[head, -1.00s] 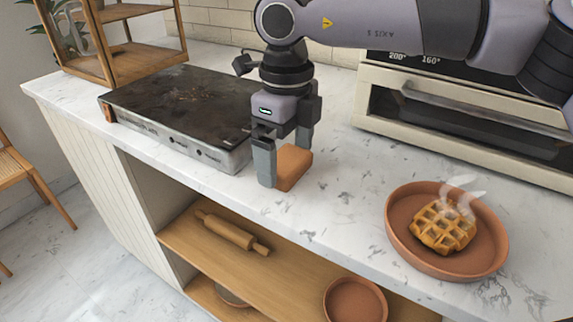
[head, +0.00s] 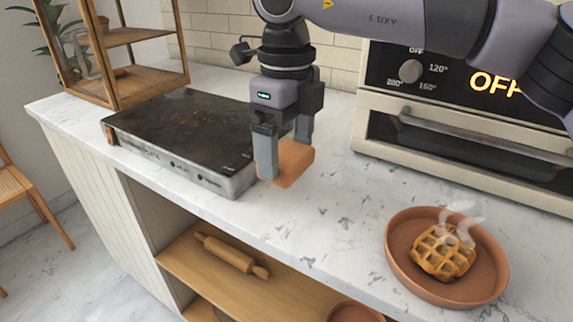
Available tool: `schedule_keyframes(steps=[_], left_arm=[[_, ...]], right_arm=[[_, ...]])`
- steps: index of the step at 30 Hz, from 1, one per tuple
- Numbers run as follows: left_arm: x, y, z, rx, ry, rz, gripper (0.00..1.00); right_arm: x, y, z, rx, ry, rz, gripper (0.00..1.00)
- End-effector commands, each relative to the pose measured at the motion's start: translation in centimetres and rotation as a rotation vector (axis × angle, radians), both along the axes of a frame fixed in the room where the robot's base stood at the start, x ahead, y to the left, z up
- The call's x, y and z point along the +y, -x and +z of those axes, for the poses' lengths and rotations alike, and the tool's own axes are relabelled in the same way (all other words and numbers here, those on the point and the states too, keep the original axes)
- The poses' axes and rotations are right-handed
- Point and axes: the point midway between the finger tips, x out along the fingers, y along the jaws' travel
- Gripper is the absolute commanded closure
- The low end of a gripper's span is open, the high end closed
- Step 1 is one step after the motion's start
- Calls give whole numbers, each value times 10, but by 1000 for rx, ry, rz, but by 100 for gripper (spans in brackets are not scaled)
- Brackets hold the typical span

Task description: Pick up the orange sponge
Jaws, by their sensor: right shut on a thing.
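The orange sponge (head: 294,163) is a small block at the counter's middle, just right of the griddle. My right gripper (head: 284,160) points down over it, with one finger at its left front and the other behind it. The gripper is shut on the sponge. I cannot tell whether the sponge touches the counter or is slightly above it. My left gripper is not in view.
A dark-topped griddle (head: 180,130) stands close to the left of the gripper. An oven (head: 460,130) reading OFF stands behind right. A terracotta plate (head: 400,262) holds a steaming waffle (head: 443,252). A rolling pin (head: 230,254) lies on the shelf below. The marble counter (head: 335,225) is clear in front.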

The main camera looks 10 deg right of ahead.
Motion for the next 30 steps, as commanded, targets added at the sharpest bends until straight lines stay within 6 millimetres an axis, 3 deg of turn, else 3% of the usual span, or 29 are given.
schedule_keyframes(steps=[6, 15, 21, 30], left_arm=[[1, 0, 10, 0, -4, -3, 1], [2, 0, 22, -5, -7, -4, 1], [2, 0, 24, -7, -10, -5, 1], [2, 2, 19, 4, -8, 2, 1]], right_arm=[[1, 0, 61, -3, -3, 0, 39], [1, 0, 122, -1, -2, 0, 39], [1, 0, 140, 0, 0, 0, 39], [0, 0, 145, 0, 0, 0, 39]])
